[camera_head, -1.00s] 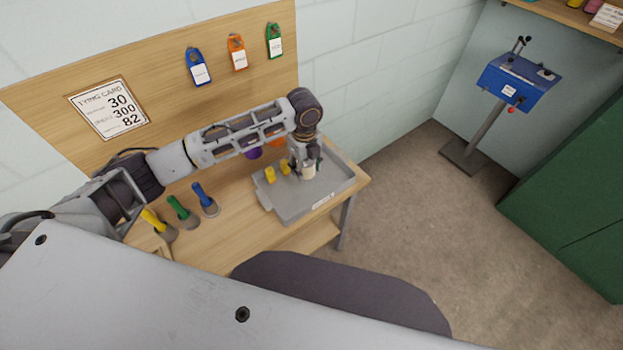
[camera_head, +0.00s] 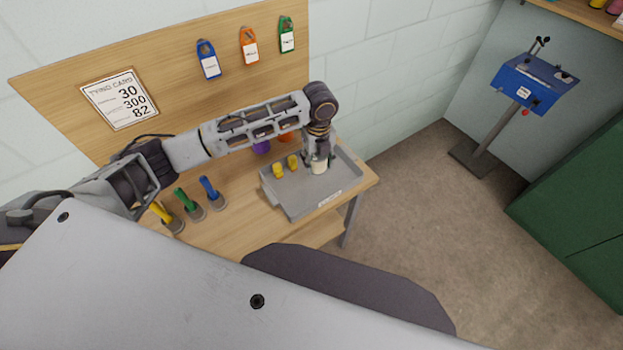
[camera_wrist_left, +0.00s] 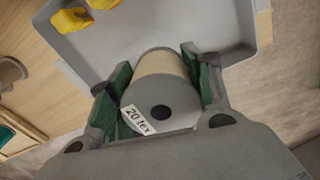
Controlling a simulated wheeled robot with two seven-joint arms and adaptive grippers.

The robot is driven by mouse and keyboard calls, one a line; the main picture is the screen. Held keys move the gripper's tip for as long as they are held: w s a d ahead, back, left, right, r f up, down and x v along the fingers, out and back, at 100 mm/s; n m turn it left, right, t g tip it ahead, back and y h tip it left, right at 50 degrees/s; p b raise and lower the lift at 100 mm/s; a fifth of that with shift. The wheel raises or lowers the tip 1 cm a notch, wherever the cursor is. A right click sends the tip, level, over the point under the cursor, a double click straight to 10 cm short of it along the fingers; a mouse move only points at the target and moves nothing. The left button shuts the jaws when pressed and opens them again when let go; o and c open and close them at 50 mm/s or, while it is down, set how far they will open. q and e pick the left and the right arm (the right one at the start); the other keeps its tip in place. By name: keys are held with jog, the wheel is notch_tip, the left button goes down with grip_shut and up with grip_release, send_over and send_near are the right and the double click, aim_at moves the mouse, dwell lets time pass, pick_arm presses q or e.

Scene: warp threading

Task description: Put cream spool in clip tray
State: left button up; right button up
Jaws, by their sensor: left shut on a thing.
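The cream spool (camera_head: 319,167) is in my left gripper (camera_head: 318,160), over the right part of the grey clip tray (camera_head: 308,203). In the left wrist view the spool (camera_wrist_left: 162,86) lies between the two green-padded fingers of the left gripper (camera_wrist_left: 160,80), its grey end with a "20 tex" label facing the camera. The tray (camera_wrist_left: 150,24) shows beyond it. I cannot tell whether the spool touches the tray floor. Two yellow clips (camera_head: 285,166) sit in the tray left of the spool. My right gripper is not in view.
Yellow, green and blue handled tools (camera_head: 186,200) stand on the wooden table (camera_head: 222,235) left of the tray. Purple and orange things show partly behind my left arm. A backboard (camera_head: 180,60) with hanging tags rises behind. A blue machine (camera_head: 533,82) stands far right.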

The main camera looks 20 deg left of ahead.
pick_arm(q)
send_over(317, 186)
jog(key=shift+w+a+f, duration=0.1)
jog(key=shift+f, duration=3.05)
jog(key=shift+f+p, duration=0.3)
jog(key=shift+f, duration=1.55)
jog(key=shift+f, duration=0.1)
jog(key=o, duration=1.1)
notch_tip(317, 186, up, 12)
jog(key=shift+r, duration=0.1)
